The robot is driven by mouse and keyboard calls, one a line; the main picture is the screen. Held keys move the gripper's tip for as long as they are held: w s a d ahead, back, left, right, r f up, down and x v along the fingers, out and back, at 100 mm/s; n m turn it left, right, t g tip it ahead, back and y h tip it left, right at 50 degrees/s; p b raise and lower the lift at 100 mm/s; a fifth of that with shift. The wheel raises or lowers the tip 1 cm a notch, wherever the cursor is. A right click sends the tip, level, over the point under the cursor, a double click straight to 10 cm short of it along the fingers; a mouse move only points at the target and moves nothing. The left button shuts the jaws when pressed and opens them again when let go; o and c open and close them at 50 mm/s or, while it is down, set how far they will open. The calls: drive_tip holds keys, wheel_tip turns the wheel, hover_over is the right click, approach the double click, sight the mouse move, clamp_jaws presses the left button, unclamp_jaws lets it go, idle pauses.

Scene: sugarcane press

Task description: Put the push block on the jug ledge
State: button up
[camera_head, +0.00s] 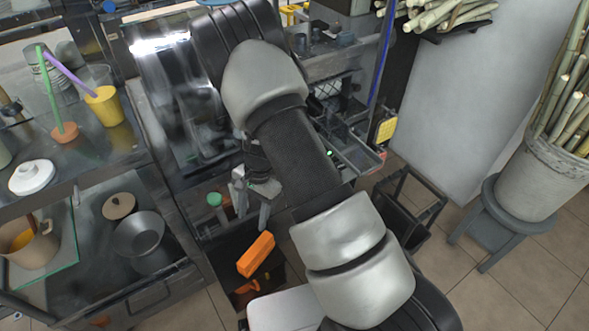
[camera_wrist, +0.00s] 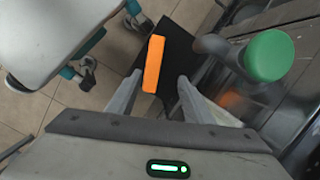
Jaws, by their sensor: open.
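The push block, which I take to be the orange bar (camera_head: 255,254), lies over a dark flat surface below my gripper in the head view. In the wrist view the orange bar (camera_wrist: 153,64) is just beyond the fingertips, close to the line between them. My gripper (camera_head: 250,222) is open, and its fingers point down. In the wrist view the fingers of my gripper (camera_wrist: 155,88) are spread with nothing between them. A black panel (camera_wrist: 178,45) lies behind the bar. I cannot tell whether this panel is the jug ledge, or whether the bar touches it.
A green-topped post (camera_wrist: 268,56) stands right of the fingers in the wrist view; its green top (camera_head: 214,199) is left of them in the head view. A shelf with a yellow cup (camera_head: 105,106) is at left. A cane bucket (camera_head: 541,175) stands on a stool at right.

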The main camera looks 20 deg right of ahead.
wheel_tip(320, 180, up, 25)
drive_tip(key=s+d+n+t, duration=0.2)
drive_tip(key=s+n+t, duration=0.1)
drive_tip(key=n, duration=0.2)
drive_tip(key=s+d+r+n+t+h, duration=0.1)
drive_tip(key=s+d+r+n+t, duration=0.1)
drive_tip(key=s+d+r, duration=0.2)
drive_tip(key=s+d+r+n+t+h, duration=0.1)
drive_tip(key=s+d+r, duration=0.3)
drive_tip(key=s+r, duration=0.6)
drive_tip(key=shift+s+r+n+t, duration=0.3)
drive_tip(key=shift+s+n+t, duration=0.2)
drive_tip(key=shift+s+n, duration=0.3)
drive_tip(key=shift+w, duration=0.1)
